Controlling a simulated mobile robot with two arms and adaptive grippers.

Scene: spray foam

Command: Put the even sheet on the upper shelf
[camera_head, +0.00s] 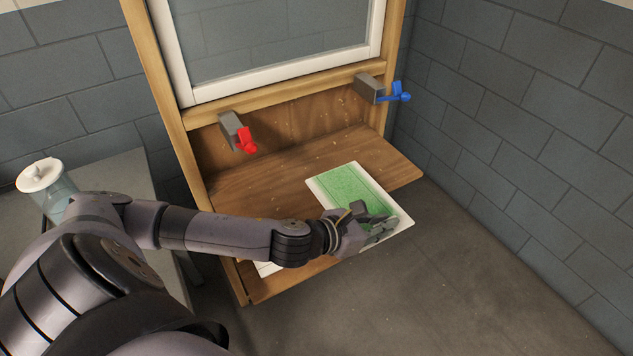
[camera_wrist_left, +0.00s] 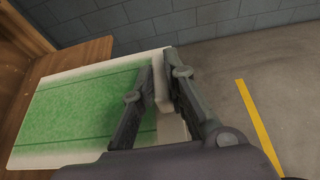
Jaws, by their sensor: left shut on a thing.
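A white sheet with an even-looking green coated area (camera_head: 346,184) lies over the wooden shelf (camera_head: 281,177), its near right end sticking out past the shelf's front edge. My left gripper (camera_head: 382,230) is shut on the outer edge of this sheet. In the left wrist view the green sheet (camera_wrist_left: 80,107) runs left from between the fingers of the gripper (camera_wrist_left: 163,72). A second white sheet (camera_head: 267,269) shows only as a small corner under my left forearm; its face is hidden. My right gripper is not in view. I cannot make out a separate upper shelf.
A white-lidded jar (camera_head: 42,177) stands on a grey table at left. Open floor (camera_head: 420,290) lies in front of the shelf.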

